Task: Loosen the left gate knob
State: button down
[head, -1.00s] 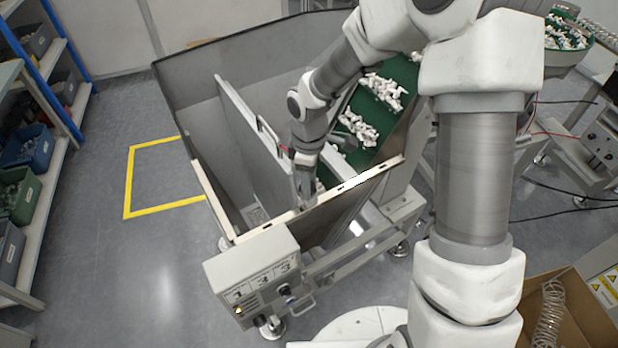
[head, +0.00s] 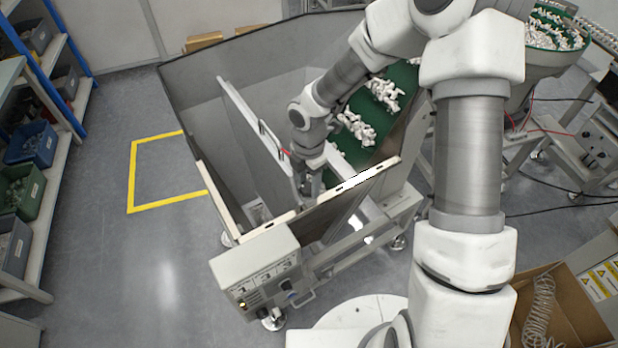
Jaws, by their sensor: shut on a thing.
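My gripper (head: 305,188) points down inside the grey hopper (head: 200,105), close behind its pale-edged front wall. It is shut at the near end of the gate panel (head: 250,118), which stands upright in the hopper and carries a handle (head: 268,138). The left gate knob itself is not visible; the fingers and wrist cover the spot where they are closed. A small red part (head: 284,152) shows just left of my wrist.
The front wall's rim (head: 350,183) runs close in front of my gripper. A green conveyor (head: 385,95) with white parts rises to the right. A control box (head: 256,265) hangs at the front. Open floor lies to the left, before a shelf (head: 50,130) with bins.

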aim_at(308, 186)
jog(key=shift+n+p, duration=0.45)
jog(key=shift+n, duration=0.55)
jog(key=shift+c, duration=1.5)
grip_release()
notch_tip(308, 186, up, 18)
jog(key=shift+f, duration=0.25)
